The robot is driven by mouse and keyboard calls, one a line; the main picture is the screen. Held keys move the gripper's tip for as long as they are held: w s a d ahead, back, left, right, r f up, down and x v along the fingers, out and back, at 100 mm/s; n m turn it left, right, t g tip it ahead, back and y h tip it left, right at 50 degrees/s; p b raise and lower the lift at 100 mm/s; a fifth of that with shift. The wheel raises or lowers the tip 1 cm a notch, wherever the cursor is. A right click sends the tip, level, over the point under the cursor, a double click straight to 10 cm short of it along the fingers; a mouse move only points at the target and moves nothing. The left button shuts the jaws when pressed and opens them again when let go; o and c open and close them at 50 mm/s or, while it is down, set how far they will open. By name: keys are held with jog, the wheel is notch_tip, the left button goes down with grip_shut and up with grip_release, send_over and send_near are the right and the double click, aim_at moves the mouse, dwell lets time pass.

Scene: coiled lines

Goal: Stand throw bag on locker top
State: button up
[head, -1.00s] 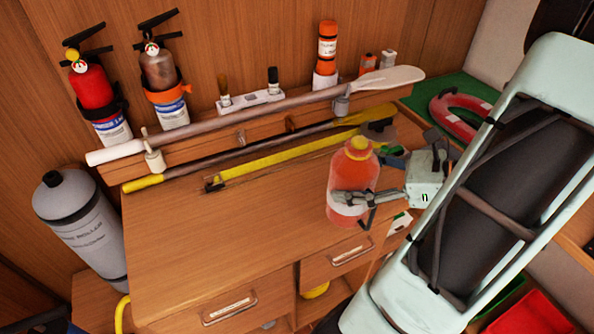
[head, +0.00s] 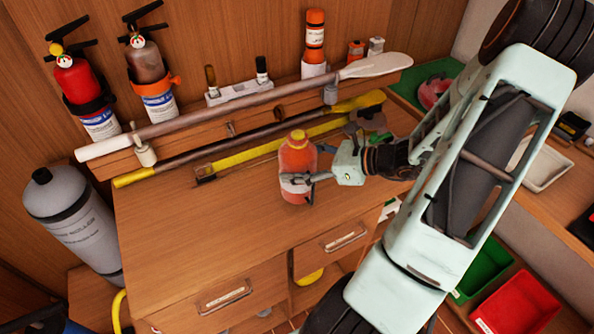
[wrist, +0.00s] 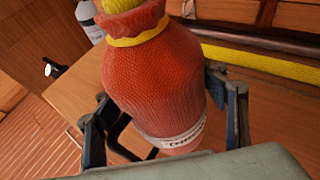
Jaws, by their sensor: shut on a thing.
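The throw bag (head: 297,160) is an orange-red bag with a yellow cord at its neck and a pale label band near its base. My gripper (head: 297,181) is shut around its lower part, and the bag is upright. In the head view it appears over the wooden locker top (head: 190,240), close to the surface; I cannot tell whether its base touches. In the wrist view the bag (wrist: 160,75) fills the middle, with a dark finger on each side of its label band. Its underside is hidden.
Paddles (head: 250,108) and a yellow pole (head: 270,147) lie along the locker's back. Fire extinguishers (head: 85,95) hang at the back left. A grey cylinder (head: 75,225) stands left of the locker. The locker top's left and front areas are clear.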

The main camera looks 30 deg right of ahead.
jog(key=shift+w+f, duration=0.1)
jog(key=shift+f, duration=1.55)
jog(key=shift+f, duration=0.15)
jog(key=o, duration=1.6)
jog(key=shift+r, duration=0.2)
jog(key=b+v, duration=0.1)
jog(key=v, duration=1.1)
